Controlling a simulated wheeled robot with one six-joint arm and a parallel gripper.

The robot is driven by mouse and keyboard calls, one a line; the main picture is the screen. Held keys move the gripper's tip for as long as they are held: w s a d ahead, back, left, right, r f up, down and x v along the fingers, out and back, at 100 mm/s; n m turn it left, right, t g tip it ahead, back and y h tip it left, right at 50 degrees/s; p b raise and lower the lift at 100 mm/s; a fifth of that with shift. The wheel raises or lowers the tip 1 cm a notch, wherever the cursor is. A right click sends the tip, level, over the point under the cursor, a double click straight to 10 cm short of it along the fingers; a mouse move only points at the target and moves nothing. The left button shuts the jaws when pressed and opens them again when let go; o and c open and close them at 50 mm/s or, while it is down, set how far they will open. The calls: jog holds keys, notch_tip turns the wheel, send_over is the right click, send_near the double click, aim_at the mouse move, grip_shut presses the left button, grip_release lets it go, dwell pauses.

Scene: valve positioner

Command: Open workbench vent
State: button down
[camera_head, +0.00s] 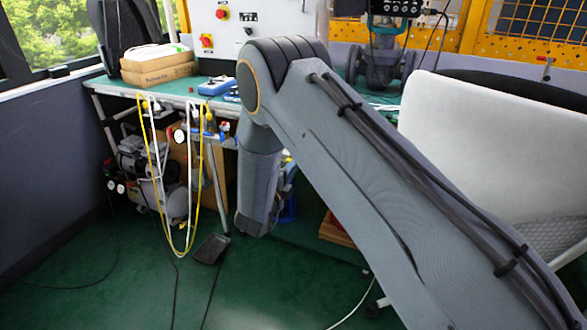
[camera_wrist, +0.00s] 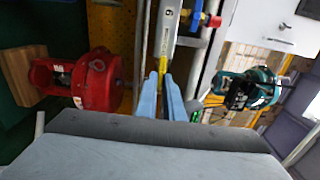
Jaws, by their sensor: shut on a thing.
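My gripper (camera_wrist: 163,84) shows in the wrist view as two pale blue fingers. They are close together, around the lower end of a thin yellow piece (camera_wrist: 163,62); the contact itself is small and hard to see. A grey metal bar marked 6 (camera_wrist: 169,18) lies just beyond the fingertips. A blue valve fitting (camera_wrist: 196,20) with a red end is right of the bar. In the head view my arm hides the gripper. The workbench (camera_head: 120,86) has blue and red fittings (camera_head: 212,131) under its front edge. I cannot tell which part is the vent.
Yellow and white hoses (camera_head: 146,150) hang below the bench edge, near a compressor (camera_head: 150,165). In the wrist view a red flanged body (camera_wrist: 96,80) is at left and a teal device (camera_wrist: 250,90) at right. The green floor (camera_head: 90,265) is open at front left.

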jog(key=shift+d, duration=0.15)
jog(key=c, duration=1.9)
grip_release()
jog(key=shift+o, duration=0.2)
jog(key=shift+s, duration=0.1)
jog(key=v, duration=0.7)
jog(key=shift+s+a, duration=0.2)
jog(key=shift+s, duration=0.1)
